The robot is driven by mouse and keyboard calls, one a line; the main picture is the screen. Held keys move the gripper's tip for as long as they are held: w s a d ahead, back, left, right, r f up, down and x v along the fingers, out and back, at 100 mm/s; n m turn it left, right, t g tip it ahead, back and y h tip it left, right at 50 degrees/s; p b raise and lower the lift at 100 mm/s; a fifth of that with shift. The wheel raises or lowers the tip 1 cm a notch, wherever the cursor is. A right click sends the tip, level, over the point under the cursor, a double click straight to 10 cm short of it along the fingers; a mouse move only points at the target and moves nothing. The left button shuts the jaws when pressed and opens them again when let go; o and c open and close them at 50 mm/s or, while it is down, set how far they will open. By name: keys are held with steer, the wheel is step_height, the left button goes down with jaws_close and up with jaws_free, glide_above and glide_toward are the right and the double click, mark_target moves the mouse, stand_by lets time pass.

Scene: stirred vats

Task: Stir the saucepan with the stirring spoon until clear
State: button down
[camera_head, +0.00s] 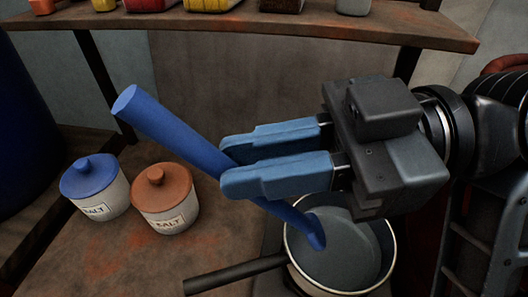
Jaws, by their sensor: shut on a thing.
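My gripper (235,168) has blue fingers and is shut on the blue stirring spoon (172,132), partway along its handle. The spoon tilts from upper left down to lower right. Its lower end is inside the saucepan (390,270), towards the pan's left side. The saucepan has a pale rim and a dark handle that points to the left. A grey surface (355,240) shows inside it; I cannot tell how clear the contents are. Part of the far side of the pan is hidden behind my gripper.
A jar with a blue lid (95,188) and a salt jar with a brown lid (165,200) stand left of the saucepan on the worn counter (125,262). A shelf (240,32) with several items crosses above. A dark blue rounded object (25,130) stands at the left edge.

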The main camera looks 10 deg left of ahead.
stand_by(0.3)
steer(key=shift+r+p, duration=1.7)
steer(key=shift+r, duration=0.85)
steer(key=shift+s+f, duration=0.1)
